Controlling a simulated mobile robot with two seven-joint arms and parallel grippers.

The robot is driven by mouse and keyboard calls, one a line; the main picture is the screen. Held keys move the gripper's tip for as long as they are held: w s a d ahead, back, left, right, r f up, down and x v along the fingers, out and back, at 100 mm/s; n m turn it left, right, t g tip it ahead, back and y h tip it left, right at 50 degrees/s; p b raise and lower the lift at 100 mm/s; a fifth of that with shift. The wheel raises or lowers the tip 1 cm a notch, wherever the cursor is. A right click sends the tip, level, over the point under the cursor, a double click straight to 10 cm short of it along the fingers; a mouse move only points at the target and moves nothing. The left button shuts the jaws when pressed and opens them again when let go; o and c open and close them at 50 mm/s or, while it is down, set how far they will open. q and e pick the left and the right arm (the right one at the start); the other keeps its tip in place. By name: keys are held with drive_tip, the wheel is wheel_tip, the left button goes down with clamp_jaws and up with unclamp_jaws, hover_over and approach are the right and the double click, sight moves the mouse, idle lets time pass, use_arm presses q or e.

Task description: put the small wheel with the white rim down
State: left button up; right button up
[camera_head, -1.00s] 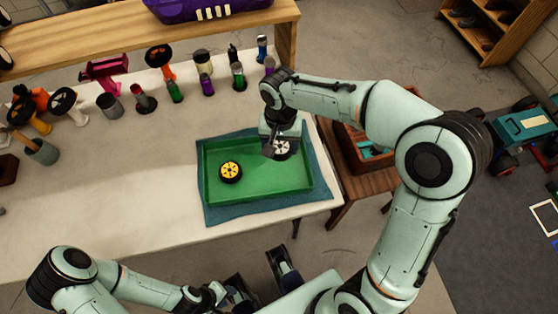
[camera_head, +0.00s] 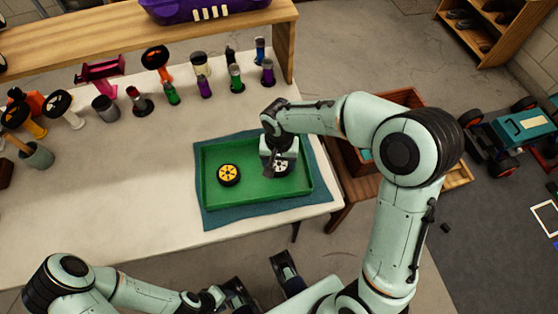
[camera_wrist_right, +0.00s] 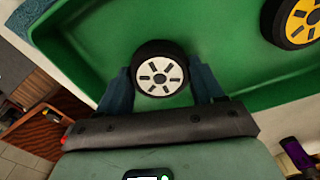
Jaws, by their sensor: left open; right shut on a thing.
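The small wheel with the white rim (camera_head: 281,168) is at the right side of the green tray (camera_head: 255,194); it also shows in the right wrist view (camera_wrist_right: 160,70). My right gripper (camera_wrist_right: 160,88) is shut on this wheel, one blue finger on each side of its black tyre. In the head view my right gripper (camera_head: 274,168) partly covers the wheel. The wheel is inside the tray's outline, but I cannot tell whether it touches the floor. My left gripper (camera_head: 262,281) is open and empty at the bottom, off the table's front edge.
A yellow-rimmed wheel (camera_head: 229,175) lies in the tray's left half, apart from the held wheel. The tray stands on a blue cloth (camera_head: 220,219). Several bottles and tools line the table's back. A wooden crate (camera_head: 352,158) stands to the right.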

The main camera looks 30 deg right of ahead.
sight(279, 164)
drive_tip(key=o, duration=1)
drive_tip(key=shift+f, duration=0.15)
drive_tip(key=shift+r, duration=0.2)
wheel_tip(279, 164, up, 12)
drive_tip(key=shift+p, duration=1.1)
